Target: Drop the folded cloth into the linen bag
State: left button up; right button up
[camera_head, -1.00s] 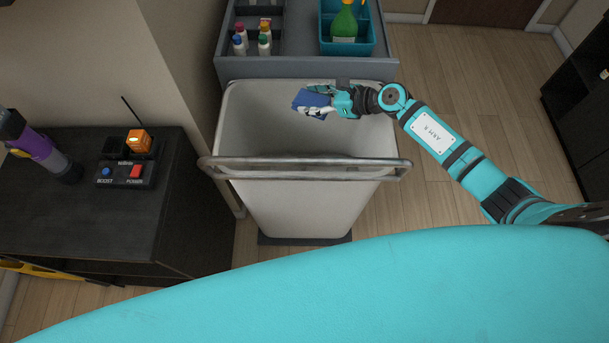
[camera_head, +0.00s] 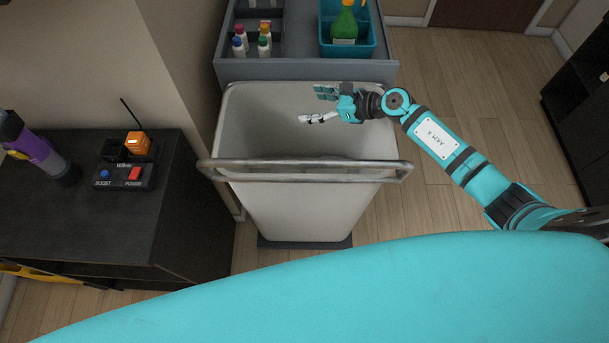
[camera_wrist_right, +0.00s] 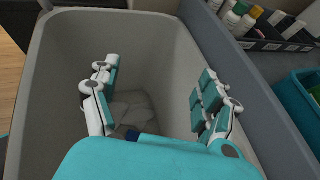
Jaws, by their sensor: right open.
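The linen bag (camera_head: 295,210) is a pale, open-topped bin in the middle of the head view. My right gripper (camera_head: 312,105) is over its opening, near the far right rim, with its fingers spread and nothing between them. In the right wrist view the gripper (camera_wrist_right: 158,75) is also open and empty above the bag's inside. A small dark blue patch, likely the folded cloth (camera_wrist_right: 132,135), shows low in the bag there, mostly hidden by my gripper's body. The cloth does not show in the head view. My left gripper is not in view.
A metal rail (camera_head: 300,168) crosses the bag's near side. Behind it a grey cart top (camera_head: 285,68) holds several small bottles and a teal caddy (camera_head: 365,48) with a green spray bottle. A dark cabinet (camera_head: 60,220) stands left.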

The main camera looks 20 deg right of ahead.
jog(key=v, duration=1.1)
jog(key=shift+s, duration=0.15)
